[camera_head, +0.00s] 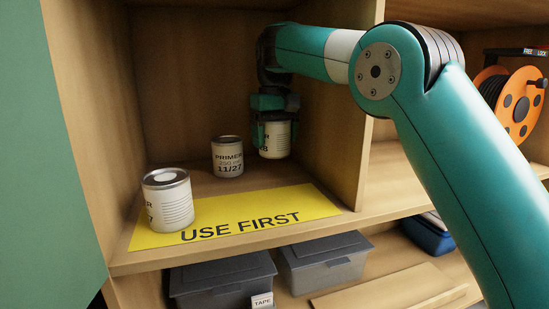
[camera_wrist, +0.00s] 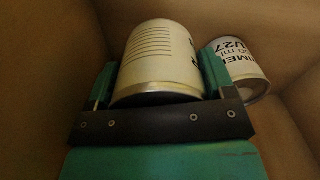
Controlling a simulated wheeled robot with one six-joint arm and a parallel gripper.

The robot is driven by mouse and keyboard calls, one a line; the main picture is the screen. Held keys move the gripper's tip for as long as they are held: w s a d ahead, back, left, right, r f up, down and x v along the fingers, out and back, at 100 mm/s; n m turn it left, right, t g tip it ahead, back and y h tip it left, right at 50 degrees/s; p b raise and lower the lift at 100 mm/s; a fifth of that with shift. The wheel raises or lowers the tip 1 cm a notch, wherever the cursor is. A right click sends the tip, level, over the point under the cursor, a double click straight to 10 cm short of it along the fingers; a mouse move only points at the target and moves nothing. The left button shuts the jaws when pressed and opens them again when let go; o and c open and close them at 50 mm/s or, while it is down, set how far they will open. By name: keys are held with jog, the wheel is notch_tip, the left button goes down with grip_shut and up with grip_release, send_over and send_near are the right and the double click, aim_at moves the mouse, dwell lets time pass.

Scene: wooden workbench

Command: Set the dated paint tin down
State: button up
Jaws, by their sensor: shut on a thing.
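My gripper (camera_head: 276,130) is shut on a cream paint tin (camera_head: 275,145) inside the cubby, right of the standing tin at the back. In the wrist view the fingers hold this tin (camera_wrist: 158,55) by its sides; its label is mostly hidden, with only an "8" readable in the head view. Its base looks a little above the shelf, but I cannot tell the gap for sure. A second tin (camera_head: 228,160), marked PRIMER 11/27, stands upright at the back; it also shows in the wrist view (camera_wrist: 240,68). A third tin (camera_head: 168,200) stands on the yellow USE FIRST mat (camera_head: 290,212) at its left end.
The middle and right of the mat are bare. The cubby's right wall (camera_head: 350,150) stands close to the held tin. Grey lidded boxes (camera_head: 222,280) sit on the shelf below. An orange cable reel (camera_head: 518,105) is in the compartment at right.

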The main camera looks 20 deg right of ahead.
aim_at(274, 155)
jog(key=shift+f+b, duration=2.05)
jog(key=shift+f, duration=0.35)
jog(key=shift+w, duration=0.15)
jog(key=shift+f, duration=0.15)
jog(key=o, duration=1.1)
